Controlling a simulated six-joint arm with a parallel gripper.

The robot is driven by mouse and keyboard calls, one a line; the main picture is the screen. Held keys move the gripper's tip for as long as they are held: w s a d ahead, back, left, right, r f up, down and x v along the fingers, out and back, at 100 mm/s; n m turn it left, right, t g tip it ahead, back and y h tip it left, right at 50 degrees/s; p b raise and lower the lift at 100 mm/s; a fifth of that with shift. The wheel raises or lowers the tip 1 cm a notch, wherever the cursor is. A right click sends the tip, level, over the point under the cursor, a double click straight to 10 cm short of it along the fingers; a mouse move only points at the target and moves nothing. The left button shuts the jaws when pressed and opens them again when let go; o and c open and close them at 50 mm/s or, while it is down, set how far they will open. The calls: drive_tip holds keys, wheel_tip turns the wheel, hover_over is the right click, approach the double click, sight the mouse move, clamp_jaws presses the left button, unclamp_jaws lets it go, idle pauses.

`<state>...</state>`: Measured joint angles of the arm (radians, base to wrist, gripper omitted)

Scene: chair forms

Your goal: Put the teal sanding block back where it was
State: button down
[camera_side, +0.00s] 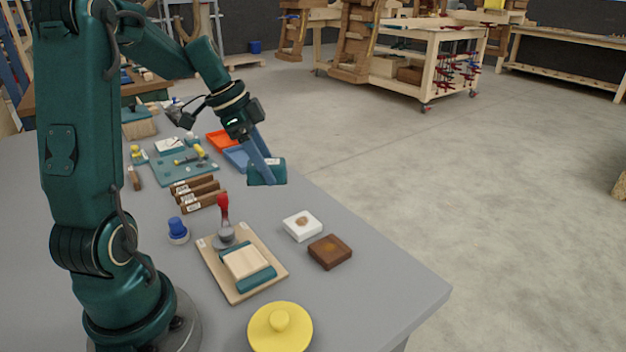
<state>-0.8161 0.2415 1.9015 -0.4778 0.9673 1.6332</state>
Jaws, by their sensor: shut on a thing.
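My gripper (264,160) is shut on a teal sanding block (270,172) and holds it above the grey table, near its far right edge. The block is slightly tilted, and the blue fingers cover part of it. A second teal block-like piece (257,279) lies on a light wooden board (237,296) at the front, beside a pale wooden block (245,262). The board also bears a red-handled stamp-like tool (224,222).
White (302,226) and brown (330,251) square pieces lie right of the board. A yellow lidded round thing (280,328) is at the front. Several brown bars (198,192), a teal mat (184,166), an orange tray (220,139) and a blue tray (238,156) lie farther back.

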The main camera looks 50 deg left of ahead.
drive_tip(key=w+a+f+n+y, duration=0.2)
drive_tip(key=w+a+n, duration=0.35)
drive_tip(key=a, duration=0.25)
hover_over(276, 197)
drive_tip(key=s, duration=0.2)
drive_tip(key=shift+n+t, duration=0.3)
drive_tip(key=shift+n, duration=0.05)
drive_tip(key=f, duration=0.5)
drive_tip(key=shift+w, duration=0.2)
drive_tip(key=shift+f, duration=2.2)
drive_tip(key=shift+f, duration=0.1)
drive_tip(key=shift+c, duration=1)
unclamp_jaws()
